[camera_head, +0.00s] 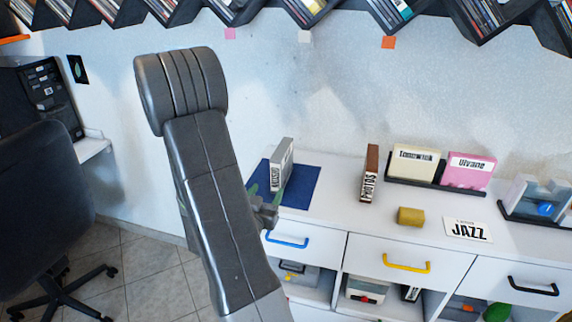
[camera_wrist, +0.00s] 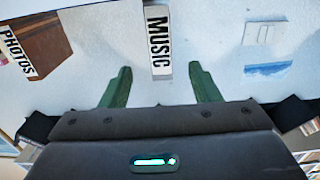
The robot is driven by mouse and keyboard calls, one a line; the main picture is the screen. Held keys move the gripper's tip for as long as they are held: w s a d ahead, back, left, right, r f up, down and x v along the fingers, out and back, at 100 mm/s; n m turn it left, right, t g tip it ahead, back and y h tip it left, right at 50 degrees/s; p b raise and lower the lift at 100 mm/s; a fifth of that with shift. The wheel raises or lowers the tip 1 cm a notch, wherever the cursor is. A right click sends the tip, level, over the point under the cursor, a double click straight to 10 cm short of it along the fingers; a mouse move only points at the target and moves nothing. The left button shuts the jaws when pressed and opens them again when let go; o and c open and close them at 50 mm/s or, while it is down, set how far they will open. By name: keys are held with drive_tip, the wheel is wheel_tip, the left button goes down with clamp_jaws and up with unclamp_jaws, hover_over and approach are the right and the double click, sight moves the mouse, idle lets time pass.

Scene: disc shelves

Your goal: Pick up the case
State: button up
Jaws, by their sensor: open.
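The case (camera_head: 282,167) is grey, with a white spine label reading MUSIC, and stands upright on a dark blue mat (camera_head: 308,183) on the white cabinet. In the wrist view the case (camera_wrist: 159,40) has its spine towards me, centred between my two green fingers. My gripper (camera_wrist: 160,70) is open, with a clear gap between each finger and the case. In the head view my gripper (camera_head: 262,194) is right by the near side of the case, partly hidden behind my arm.
A brown PHOTOS case (camera_head: 369,173) stands to the right. Beyond it are a dark holder with cream (camera_head: 414,162) and pink (camera_head: 468,171) cases, a mustard-coloured block (camera_head: 410,216) and a JAZZ card (camera_head: 467,230). An office chair (camera_head: 45,190) is at left. Slanted disc shelves hang above.

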sight(276, 176)
drive_tip(key=p+x, duration=0.1)
drive_tip(key=x, duration=0.5)
drive_tip(key=shift+w+d, duration=0.15)
drive_tip(key=shift+w, duration=0.2)
drive_tip(key=shift+f+p+x, duration=0.2)
drive_tip(key=shift+p+x, duration=0.2)
drive_tip(key=shift+x, duration=0.95)
drive_tip(key=shift+f+p+x, duration=0.2)
drive_tip(key=shift+p+x, duration=0.15)
drive_tip(key=shift+x, duration=1)
clamp_jaws()
drive_tip(key=shift+r, duration=0.1)
